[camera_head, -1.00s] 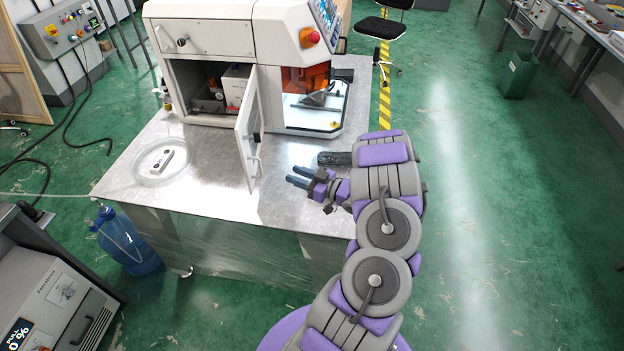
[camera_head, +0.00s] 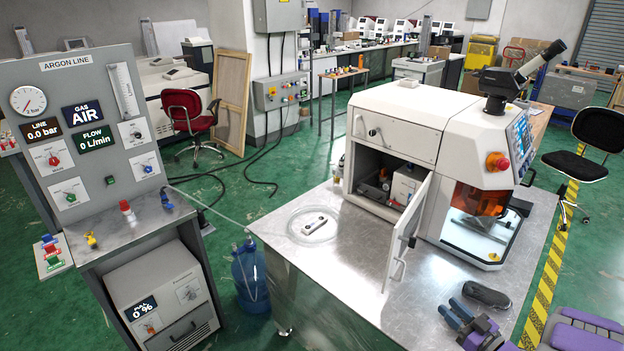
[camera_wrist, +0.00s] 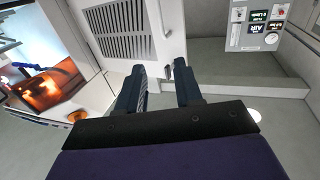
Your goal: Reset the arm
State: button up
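My arm reaches in from the lower right corner of the head view. My gripper (camera_head: 452,313) is over the near right part of the metal table, in front of the machine's open door. In the wrist view my gripper (camera_wrist: 160,82) has its two dark blue fingers apart with nothing between them. A dark, rounded object (camera_head: 487,294) lies on the table beside the gripper.
The white machine (camera_head: 400,110) has its door (camera_head: 405,238) swung out over the table (camera_head: 345,275). A round clear dish (camera_head: 312,226) with a small metal piece stands left. An argon panel (camera_head: 95,130) is further left.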

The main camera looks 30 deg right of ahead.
jog(key=w+d+r+g+h, duration=0.5)
jog(key=w+d+g+h, duration=0.15)
jog(key=w, duration=0.35)
jog(key=a+r+m+g+h, duration=0.2)
jog(key=a+r+g, duration=0.4)
jog(key=a+r, duration=0.55)
jog(key=s+a+r+g+y, duration=0.1)
jog(key=s+a, duration=0.2)
jog(key=a, duration=0.4)
jog(key=s+a+r+m+g+y, duration=0.1)
jog(key=s+a, duration=0.1)
jog(key=a, duration=0.5)
jog(key=s+a+r+g+y, duration=0.1)
jog(key=s+a+g, duration=0.15)
jog(key=a, duration=0.45)
jog(key=s+a+n+g+y, duration=0.2)
jog(key=s+a+y, duration=0.2)
jog(key=s+a, duration=1.2)
jog(key=shift+a+f+g, duration=0.15)
jog(key=shift+a+g, duration=0.25)
jog(key=shift+a, duration=0.85)
